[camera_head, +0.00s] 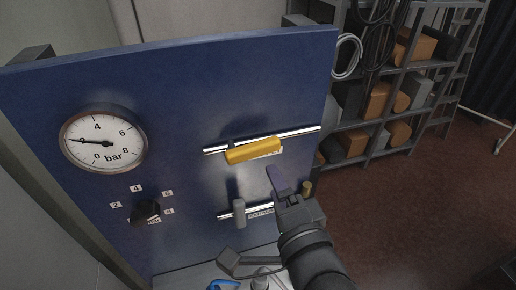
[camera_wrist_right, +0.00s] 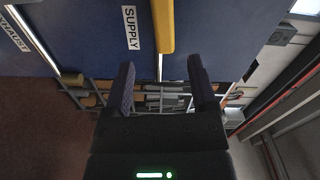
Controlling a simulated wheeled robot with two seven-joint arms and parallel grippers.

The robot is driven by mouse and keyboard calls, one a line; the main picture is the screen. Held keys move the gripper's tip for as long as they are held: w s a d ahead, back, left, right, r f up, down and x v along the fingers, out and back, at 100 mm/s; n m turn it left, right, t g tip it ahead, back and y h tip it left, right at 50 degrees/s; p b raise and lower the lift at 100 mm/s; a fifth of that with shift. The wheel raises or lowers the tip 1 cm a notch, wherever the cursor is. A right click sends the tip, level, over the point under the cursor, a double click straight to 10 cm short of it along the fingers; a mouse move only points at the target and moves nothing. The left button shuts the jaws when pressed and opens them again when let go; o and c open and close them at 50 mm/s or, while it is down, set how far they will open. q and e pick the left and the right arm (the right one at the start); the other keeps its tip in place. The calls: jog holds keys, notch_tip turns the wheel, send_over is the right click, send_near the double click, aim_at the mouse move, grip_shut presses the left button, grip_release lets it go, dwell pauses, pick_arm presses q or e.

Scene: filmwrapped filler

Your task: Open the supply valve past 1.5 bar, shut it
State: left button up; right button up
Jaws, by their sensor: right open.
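The supply valve's yellow handle (camera_head: 253,151) lies along the upper pipe (camera_head: 300,133) on the blue panel. In the right wrist view the handle (camera_wrist_right: 164,25) hangs just beyond my fingers, beside the white SUPPLY label (camera_wrist_right: 131,28). The round pressure gauge (camera_head: 104,138) sits at the panel's upper left; its needle points left, at about 2 bar. My right gripper (camera_head: 288,184) is open and empty, below and right of the yellow handle and apart from it; its fingers (camera_wrist_right: 161,74) also show in the right wrist view. My left gripper is not in view.
A grey handle (camera_head: 239,212) stands across the lower pipe (camera_head: 226,215), by a label partly hidden by my gripper. A black knob (camera_head: 145,211) with numbered marks sits below the gauge. Small items lie below the panel. A loaded shelf (camera_head: 372,158) stands behind right; the floor there is clear.

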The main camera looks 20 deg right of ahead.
aim_at(260, 152)
jog(key=w+b, duration=0.4)
jog(key=w, duration=0.1)
jog(key=shift+a, duration=0.1)
jog(key=w, duration=0.1)
jog(key=w+p, duration=0.1)
jog(key=w, duration=0.2)
jog(key=shift+a+r, duration=0.1)
jog(key=shift+r, duration=0.15)
jog(key=shift+w+p, duration=0.3)
jog(key=shift+w, duration=0.15)
jog(key=shift+f, duration=0.1)
grip_shut()
dwell(0.4)
